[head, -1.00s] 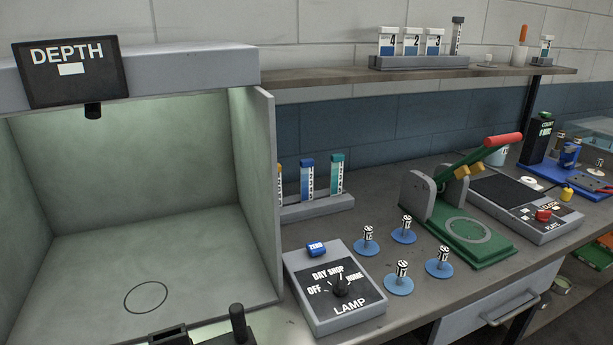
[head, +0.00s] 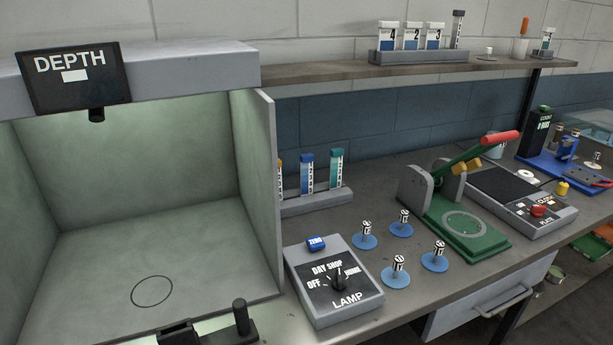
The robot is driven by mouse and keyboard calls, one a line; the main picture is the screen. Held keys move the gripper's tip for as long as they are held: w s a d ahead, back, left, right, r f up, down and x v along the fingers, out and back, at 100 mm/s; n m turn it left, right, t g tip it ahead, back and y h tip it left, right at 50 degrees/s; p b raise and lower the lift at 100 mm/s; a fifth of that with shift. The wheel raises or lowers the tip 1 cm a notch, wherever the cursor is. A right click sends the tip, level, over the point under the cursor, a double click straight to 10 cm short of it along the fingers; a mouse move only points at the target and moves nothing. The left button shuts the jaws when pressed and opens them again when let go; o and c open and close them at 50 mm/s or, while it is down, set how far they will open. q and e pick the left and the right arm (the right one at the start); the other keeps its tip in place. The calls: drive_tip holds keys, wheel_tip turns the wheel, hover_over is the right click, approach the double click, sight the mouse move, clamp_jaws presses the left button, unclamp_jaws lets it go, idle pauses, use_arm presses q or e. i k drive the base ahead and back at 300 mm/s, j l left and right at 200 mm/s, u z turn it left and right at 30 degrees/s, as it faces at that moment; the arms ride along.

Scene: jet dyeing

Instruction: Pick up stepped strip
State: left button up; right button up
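Strips with stepped colour bands stand upright in a grey rack (head: 318,200) on the bench, right of the booth. One is blue (head: 307,174) and one is teal (head: 336,168). A third, orange-topped strip (head: 281,182) is partly hidden by the booth's side wall. A narrow dark-capped strip (head: 458,29) with light and dark marks stands at the right end of the shelf rack (head: 417,58). I cannot tell which of these the task names. Neither of my grippers is in view.
The lamp control box (head: 333,281) and several blue-based pegs (head: 397,271) stand in front of the bench rack. A green press (head: 465,226) with a red-ended lever is to the right. The booth (head: 150,210) fills the left. A dark fixture (head: 240,318) sits at its front.

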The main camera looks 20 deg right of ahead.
sight(308, 159)
drive_tip(key=l+z, duration=0.25)
drive_tip(key=l, duration=0.2)
drive_tip(key=l+z, duration=0.25)
drive_tip(key=l, duration=0.15)
drive_tip(key=i+l+z, duration=0.1)
drive_tip(key=l+z, duration=0.15)
drive_tip(key=l, duration=0.2)
drive_tip(key=i+l+z, duration=0.1)
drive_tip(key=l+z, duration=0.15)
drive_tip(key=l, duration=0.15)
drive_tip(key=i+l+z, duration=0.1)
drive_tip(key=l+z, duration=0.15)
drive_tip(key=l, duration=0.15)
